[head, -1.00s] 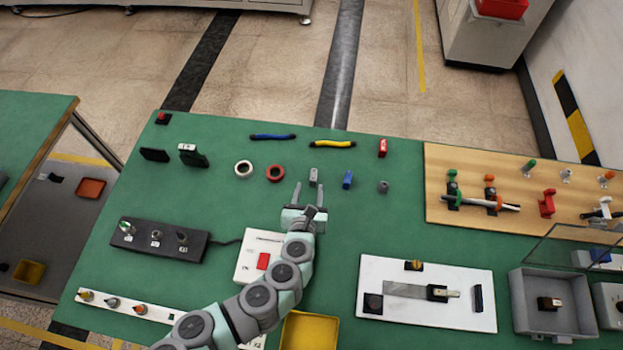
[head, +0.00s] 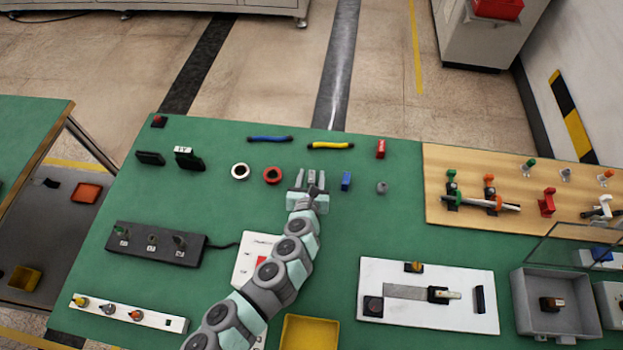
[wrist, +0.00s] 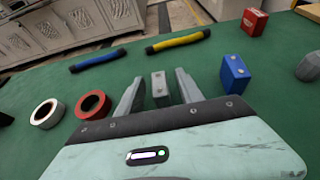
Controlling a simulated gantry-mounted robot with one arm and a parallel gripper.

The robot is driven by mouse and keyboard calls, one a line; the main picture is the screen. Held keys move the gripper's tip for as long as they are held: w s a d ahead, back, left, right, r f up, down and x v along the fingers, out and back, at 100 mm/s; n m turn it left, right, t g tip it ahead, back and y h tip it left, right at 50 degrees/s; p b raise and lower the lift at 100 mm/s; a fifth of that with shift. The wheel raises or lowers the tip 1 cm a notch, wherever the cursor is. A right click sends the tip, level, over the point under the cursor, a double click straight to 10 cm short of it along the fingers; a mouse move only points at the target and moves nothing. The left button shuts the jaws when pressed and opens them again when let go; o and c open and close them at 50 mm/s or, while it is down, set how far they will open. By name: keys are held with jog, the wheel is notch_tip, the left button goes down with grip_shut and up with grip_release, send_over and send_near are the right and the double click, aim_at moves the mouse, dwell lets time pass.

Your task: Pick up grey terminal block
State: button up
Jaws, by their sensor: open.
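The grey terminal block (head: 311,177) is a small upright block on the green table, in the back middle. In the wrist view the grey terminal block (wrist: 159,88) stands between the two fingers of my gripper (wrist: 158,93). In the head view my gripper (head: 311,180) is open, with one finger on each side of the block. A gap shows between the block and the fingers in the wrist view. The lower part of the block is partly hidden behind the gripper body in the head view.
A blue block (head: 346,181) stands close on the right, with a grey round part (head: 382,187) beyond it. A red ring (head: 272,175) and a white ring (head: 240,171) lie to the left. Blue (head: 270,139) and yellow (head: 330,145) rods lie behind.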

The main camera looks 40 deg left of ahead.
jog(key=shift+c, duration=0.4)
grip_shut()
